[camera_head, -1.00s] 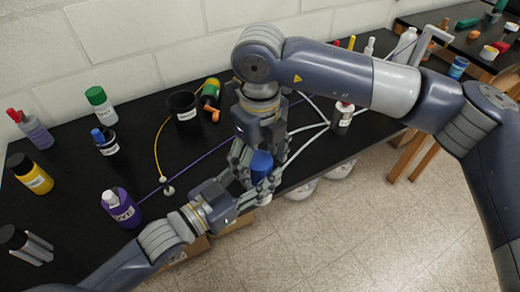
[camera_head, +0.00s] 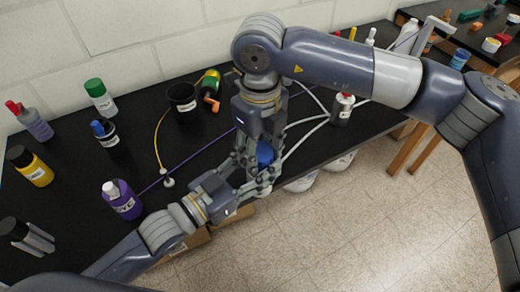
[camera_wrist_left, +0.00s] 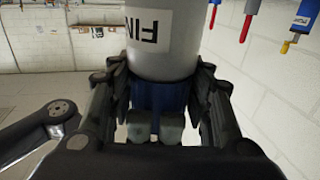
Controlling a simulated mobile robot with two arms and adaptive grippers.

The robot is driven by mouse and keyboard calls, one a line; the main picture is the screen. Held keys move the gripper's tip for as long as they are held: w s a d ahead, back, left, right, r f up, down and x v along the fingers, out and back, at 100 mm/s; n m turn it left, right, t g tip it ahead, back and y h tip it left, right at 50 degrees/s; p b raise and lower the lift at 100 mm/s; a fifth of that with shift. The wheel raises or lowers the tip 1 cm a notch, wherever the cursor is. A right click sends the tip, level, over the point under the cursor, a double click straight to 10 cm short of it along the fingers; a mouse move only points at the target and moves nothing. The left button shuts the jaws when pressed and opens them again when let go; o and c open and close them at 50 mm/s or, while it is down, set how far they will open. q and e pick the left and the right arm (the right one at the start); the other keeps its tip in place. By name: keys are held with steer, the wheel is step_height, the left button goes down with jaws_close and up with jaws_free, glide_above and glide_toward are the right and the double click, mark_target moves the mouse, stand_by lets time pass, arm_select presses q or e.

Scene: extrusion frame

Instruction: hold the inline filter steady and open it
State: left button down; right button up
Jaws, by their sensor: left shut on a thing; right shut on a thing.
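The inline filter shows in the head view as a blue part (camera_head: 265,153) between my two grippers, at the front edge of the black bench. In the left wrist view it has a blue section (camera_wrist_left: 158,94) and a pale grey cylinder with an upside-down label (camera_wrist_left: 150,30). My right gripper (camera_head: 258,158) points down from above and is shut on the filter. My left gripper (camera_head: 258,183) reaches in from the left and is shut on it lower down. Its fingers flank the blue section in the left wrist view (camera_wrist_left: 160,100). The fingers hide much of the filter.
A purple bottle (camera_head: 122,199) stands left of my left gripper, with several other bottles further left. A black cup (camera_head: 183,101) and a green-and-yellow item (camera_head: 208,86) stand behind. Purple and white lines cross the bench near the grippers. A small labelled bottle (camera_head: 342,108) stands to the right.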

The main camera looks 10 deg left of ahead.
steer(key=shift+r, duration=0.1)
stand_by(0.3)
steer(key=shift+r, duration=1)
